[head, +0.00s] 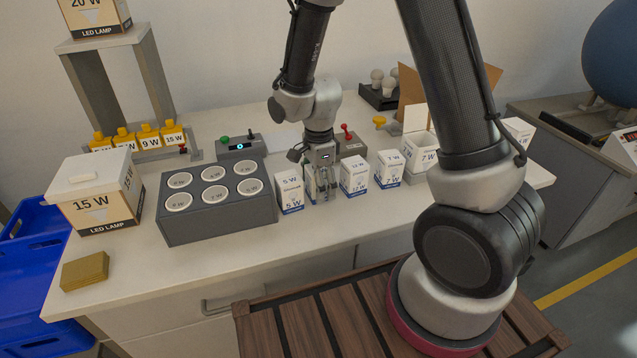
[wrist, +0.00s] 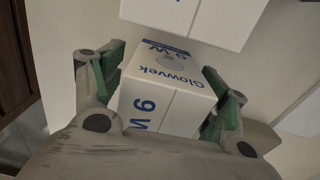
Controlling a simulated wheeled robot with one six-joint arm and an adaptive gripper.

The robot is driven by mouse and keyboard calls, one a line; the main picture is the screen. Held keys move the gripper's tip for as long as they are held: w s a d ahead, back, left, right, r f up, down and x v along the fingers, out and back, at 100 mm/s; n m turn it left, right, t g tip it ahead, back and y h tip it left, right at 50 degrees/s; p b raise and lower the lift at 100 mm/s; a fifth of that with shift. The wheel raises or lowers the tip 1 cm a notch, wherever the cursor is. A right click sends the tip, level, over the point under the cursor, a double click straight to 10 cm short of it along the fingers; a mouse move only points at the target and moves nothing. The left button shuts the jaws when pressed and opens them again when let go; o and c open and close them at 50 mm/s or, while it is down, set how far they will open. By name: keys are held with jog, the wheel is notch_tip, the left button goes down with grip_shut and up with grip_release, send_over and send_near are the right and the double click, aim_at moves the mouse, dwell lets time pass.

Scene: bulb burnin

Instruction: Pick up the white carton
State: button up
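A white carton marked 9 W and Glowvek (wrist: 168,98) stands between the two fingers of my gripper (wrist: 166,64) in the wrist view. The green-padded fingers are spread, one on each side of it. Whether the pads touch it is hard to tell. In the head view my gripper (head: 322,188) points down into the row of white cartons and hides most of this one. A white 5 W carton (head: 289,192) stands to its left. A 12 W carton (head: 354,174) and a 7 W carton (head: 389,168) stand to its right.
A grey block with round sockets (head: 218,222) is left of the row. A 15 W lamp box (head: 96,193) and a brown pad (head: 85,271) are farther left. A control box (head: 239,149) sits behind. Another white carton (wrist: 190,18) is close beside the 9 W one.

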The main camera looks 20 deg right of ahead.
jog(key=c, duration=1)
jog(key=shift+o, duration=0.2)
